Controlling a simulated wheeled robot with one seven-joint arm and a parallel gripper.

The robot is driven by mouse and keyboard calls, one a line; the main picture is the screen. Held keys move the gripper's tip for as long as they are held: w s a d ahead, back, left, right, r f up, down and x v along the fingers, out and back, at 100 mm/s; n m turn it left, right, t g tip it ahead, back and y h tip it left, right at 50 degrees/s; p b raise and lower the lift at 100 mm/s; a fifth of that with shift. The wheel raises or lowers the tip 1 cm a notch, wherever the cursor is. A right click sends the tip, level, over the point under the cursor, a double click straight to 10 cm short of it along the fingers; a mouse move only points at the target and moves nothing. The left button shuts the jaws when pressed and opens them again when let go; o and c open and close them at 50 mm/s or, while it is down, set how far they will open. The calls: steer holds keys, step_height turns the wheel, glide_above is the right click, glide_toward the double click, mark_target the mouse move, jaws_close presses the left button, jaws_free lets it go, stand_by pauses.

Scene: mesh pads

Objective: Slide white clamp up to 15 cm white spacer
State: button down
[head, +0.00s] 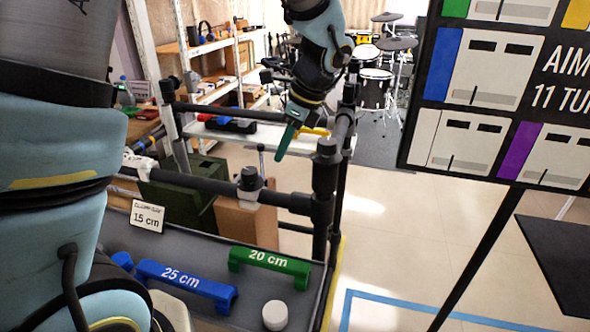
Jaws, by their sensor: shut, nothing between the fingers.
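A white piece (138,163), perhaps the white clamp, sits at the left end of the near dark rail, partly hidden by my arm. A white shape (170,308) at the bottom of the grey tray is mostly covered by my arm; I cannot tell whether it is the 15 cm spacer. A small card (147,216) reads 15 cm. My gripper (284,142) hangs above and beyond the near rail, right of the black clamp, pointing down. It is shut and empty, apart from the rail and the white piece.
A blue 25 cm spacer (187,281), a green 20 cm spacer (269,265) and a white round knob (275,315) lie in the grey tray. Upright posts and a dark signboard (425,125) stand to the right.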

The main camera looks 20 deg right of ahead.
mark_target(174, 174)
steer(key=p+x, duration=0.1)
steer(key=x, duration=0.8)
steer(key=shift+w+a+f, duration=0.1)
steer(key=shift+a+f, duration=0.05)
steer(key=shift+f, duration=0.2)
steer(key=w+a+p, duration=0.1)
steer(key=w+a, duration=0.4)
steer(key=a, duration=0.1)
steer(key=w+a+p, duration=0.2)
steer(key=w+a, duration=0.4)
steer(key=a, duration=0.1)
steer(key=w+a+p, duration=0.2)
steer(key=w+a, duration=0.4)
steer(key=a, duration=0.1)
steer(key=shift+r, duration=0.1)
